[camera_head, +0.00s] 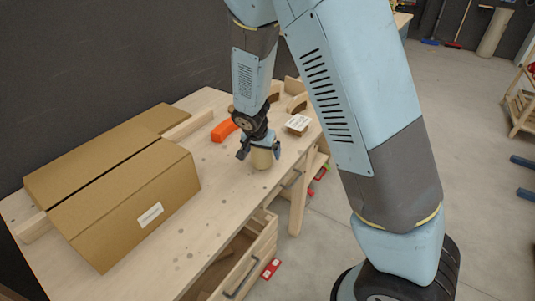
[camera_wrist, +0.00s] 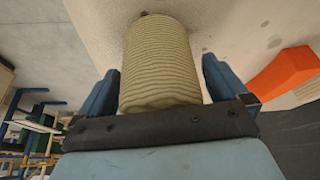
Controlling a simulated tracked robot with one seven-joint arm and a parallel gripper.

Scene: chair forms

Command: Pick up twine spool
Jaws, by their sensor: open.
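The twine spool (camera_wrist: 160,62) is a beige, ridged cylinder. In the wrist view it stands between the two blue fingers of my gripper (camera_wrist: 161,88), with a visible gap on each side. In the head view the spool (camera_head: 262,159) stands on the wooden workbench (camera_head: 215,188), right of the cardboard box. My gripper (camera_head: 259,150) is open and reaches down around the spool's upper part. The fingers partly hide the spool in the head view.
A large cardboard box (camera_head: 125,185) covers the bench's left side. An orange object (camera_head: 224,130) lies behind the gripper and also shows in the wrist view (camera_wrist: 284,70). A small labelled box (camera_head: 298,124) stands to the right. A drawer (camera_head: 240,262) hangs open below the bench's front edge.

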